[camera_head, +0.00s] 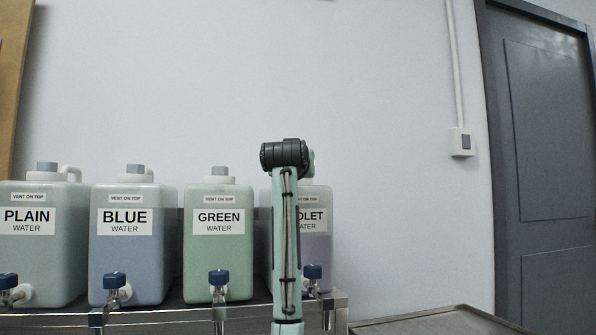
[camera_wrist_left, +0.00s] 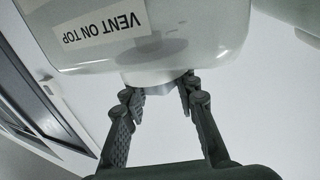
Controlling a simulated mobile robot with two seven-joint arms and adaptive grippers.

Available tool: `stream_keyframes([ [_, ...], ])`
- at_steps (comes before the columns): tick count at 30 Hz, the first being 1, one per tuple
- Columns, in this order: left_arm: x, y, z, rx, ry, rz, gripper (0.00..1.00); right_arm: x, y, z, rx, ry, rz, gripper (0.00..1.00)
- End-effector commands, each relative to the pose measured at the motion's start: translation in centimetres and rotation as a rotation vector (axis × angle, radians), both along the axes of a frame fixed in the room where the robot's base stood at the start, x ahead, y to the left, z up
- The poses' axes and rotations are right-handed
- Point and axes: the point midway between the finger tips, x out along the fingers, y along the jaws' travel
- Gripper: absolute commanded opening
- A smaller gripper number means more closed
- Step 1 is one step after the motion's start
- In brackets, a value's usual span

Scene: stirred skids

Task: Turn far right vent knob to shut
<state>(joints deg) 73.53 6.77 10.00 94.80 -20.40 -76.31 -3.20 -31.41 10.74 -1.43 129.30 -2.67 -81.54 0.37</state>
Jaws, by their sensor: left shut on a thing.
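The far right jug (camera_head: 319,250) is labelled with letters ending in "OLET WATER" and stands at the right end of the row in the head view. My arm rises in front of it and hides its left side and its vent knob. In the left wrist view, which is upside down, the jug (camera_wrist_left: 200,35) shows its "VENT ON TOP" label. My left gripper (camera_wrist_left: 160,91) has a finger on either side of its grey vent knob (camera_wrist_left: 155,83) and is shut on it. The knob's turn position cannot be made out. My right gripper is not in view.
The green jug (camera_head: 217,256), blue jug (camera_head: 125,262) and plain water jug (camera_head: 45,258) stand to the left on the metal shelf (camera_head: 165,320). Blue-handled taps stick out in front. A wall switch (camera_head: 461,143) and grey door (camera_head: 545,150) are at the right.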

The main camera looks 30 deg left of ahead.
Motion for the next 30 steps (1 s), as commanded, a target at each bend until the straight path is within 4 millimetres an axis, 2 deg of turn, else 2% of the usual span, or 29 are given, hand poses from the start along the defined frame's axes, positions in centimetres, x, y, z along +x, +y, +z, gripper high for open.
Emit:
stream_keyframes([
  [13, 0.01, -0.04, -0.14, -0.002, 0.003, -0.013, 0.0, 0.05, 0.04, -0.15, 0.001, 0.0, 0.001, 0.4],
  [14, 0.01, -0.04, -0.14, -0.002, 0.003, -0.013, 0.31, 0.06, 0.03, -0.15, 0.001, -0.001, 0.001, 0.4],
  [18, 0.01, -0.04, -0.12, -0.001, 0.003, -0.013, 0.48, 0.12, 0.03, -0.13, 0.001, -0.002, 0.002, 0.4],
  [30, -0.48, -0.33, -0.04, 0.0, 0.001, -0.012, 0.5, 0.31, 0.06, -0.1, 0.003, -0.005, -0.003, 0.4],
])
